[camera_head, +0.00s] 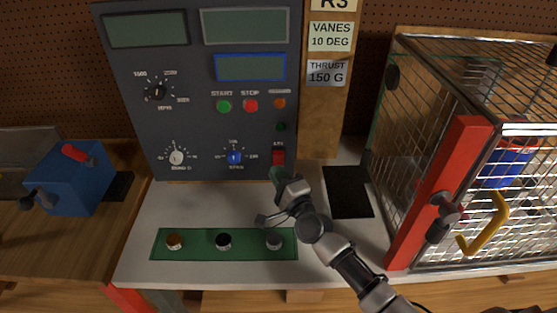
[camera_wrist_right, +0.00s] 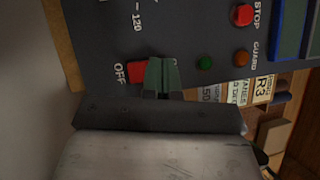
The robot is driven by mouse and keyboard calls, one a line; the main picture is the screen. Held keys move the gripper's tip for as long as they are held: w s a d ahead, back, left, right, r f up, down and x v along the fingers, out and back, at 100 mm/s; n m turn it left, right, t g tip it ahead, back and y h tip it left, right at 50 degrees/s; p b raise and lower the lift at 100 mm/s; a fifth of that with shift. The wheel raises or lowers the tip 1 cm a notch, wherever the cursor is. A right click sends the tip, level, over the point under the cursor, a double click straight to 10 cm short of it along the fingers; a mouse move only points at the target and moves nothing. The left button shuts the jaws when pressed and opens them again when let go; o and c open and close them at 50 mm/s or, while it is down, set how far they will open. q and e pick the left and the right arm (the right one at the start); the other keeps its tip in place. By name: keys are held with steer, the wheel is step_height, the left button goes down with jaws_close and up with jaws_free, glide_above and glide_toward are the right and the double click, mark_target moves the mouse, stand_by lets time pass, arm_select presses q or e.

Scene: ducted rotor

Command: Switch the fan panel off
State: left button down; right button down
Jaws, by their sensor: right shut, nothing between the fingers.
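The fan panel (camera_head: 200,130) is a dark grey upright face with displays, knobs and buttons. Its red switch (camera_head: 278,157) sits low on the right side, below a dark green lamp (camera_head: 280,127). In the right wrist view the red switch (camera_wrist_right: 138,72) shows next to the OFF label (camera_wrist_right: 120,73). My right gripper (camera_head: 278,174) is shut and empty, with its tips close to the red switch. In the right wrist view its green fingertips (camera_wrist_right: 163,75) are together and cover part of the panel beside the switch. I cannot tell whether they touch it. My left gripper is not in view.
A green strip (camera_head: 199,244) with several round knobs lies on the bench in front. A wire cage (camera_head: 470,130) with a red post (camera_head: 440,190) and yellow handle (camera_head: 484,228) stands at the right. A blue box (camera_head: 75,180) is at the left.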

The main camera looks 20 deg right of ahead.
steer(key=shift+s+a+r+p, duration=0.2)
steer(key=shift+s+r+p, duration=0.15)
steer(key=shift+s, duration=0.25)
steer(key=shift+s+a+r+p, duration=0.2)
steer(key=shift+s+p, duration=0.15)
steer(key=shift+s, duration=0.25)
steer(key=shift+d, duration=0.1)
